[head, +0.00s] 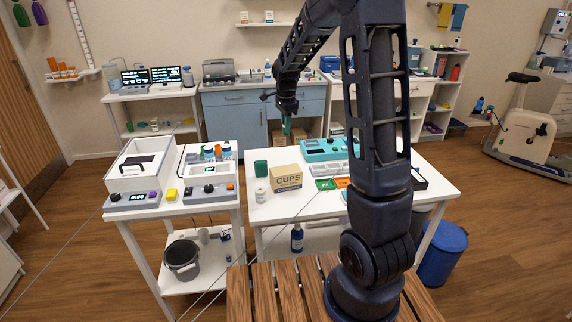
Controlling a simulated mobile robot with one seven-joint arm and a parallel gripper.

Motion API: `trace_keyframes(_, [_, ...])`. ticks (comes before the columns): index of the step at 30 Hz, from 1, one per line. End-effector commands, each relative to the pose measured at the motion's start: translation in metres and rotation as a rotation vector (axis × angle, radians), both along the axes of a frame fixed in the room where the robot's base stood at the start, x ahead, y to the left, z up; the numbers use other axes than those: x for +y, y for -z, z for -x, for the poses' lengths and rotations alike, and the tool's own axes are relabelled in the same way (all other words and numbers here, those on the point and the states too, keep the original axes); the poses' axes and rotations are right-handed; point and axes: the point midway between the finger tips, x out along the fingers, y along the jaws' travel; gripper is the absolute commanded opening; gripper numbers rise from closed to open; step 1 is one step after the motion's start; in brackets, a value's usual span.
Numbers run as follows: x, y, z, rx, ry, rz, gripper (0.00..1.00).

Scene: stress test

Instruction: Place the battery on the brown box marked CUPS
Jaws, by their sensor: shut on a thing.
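The brown box marked CUPS (286,178) stands upright on the white table, with its label facing me. My gripper (287,114) points down above and behind the box in the picture, apart from it. It is shut on a small green upright thing, which I take to be the battery (287,126). Only the lower part of the battery shows below the jaws; the fingers are dark and small at this distance.
On the white table (276,211), a green container (261,168) and a white bottle (260,192) stand left of the box. A teal device (324,149) and small trays (326,184) are to its right. My arm hides part of the table's right side.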

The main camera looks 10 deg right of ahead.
Motion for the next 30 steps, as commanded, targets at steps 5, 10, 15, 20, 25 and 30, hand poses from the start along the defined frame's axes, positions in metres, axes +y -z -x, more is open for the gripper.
trace_keyframes(5, [0.000,0.041,0.000,0.004,0.000,0.001,0.00])
trace_keyframes(10, [0.000,0.078,0.000,0.004,0.001,0.001,0.00])
trace_keyframes(15, [-0.001,0.108,0.000,0.003,0.002,0.001,0.00])
trace_keyframes(20, [0.000,0.121,0.000,0.000,0.001,0.000,0.00])
trace_keyframes(25, [0.000,0.131,0.000,0.001,0.001,0.000,0.00])
trace_keyframes(30, [0.000,0.154,0.000,0.003,0.000,0.001,0.00])
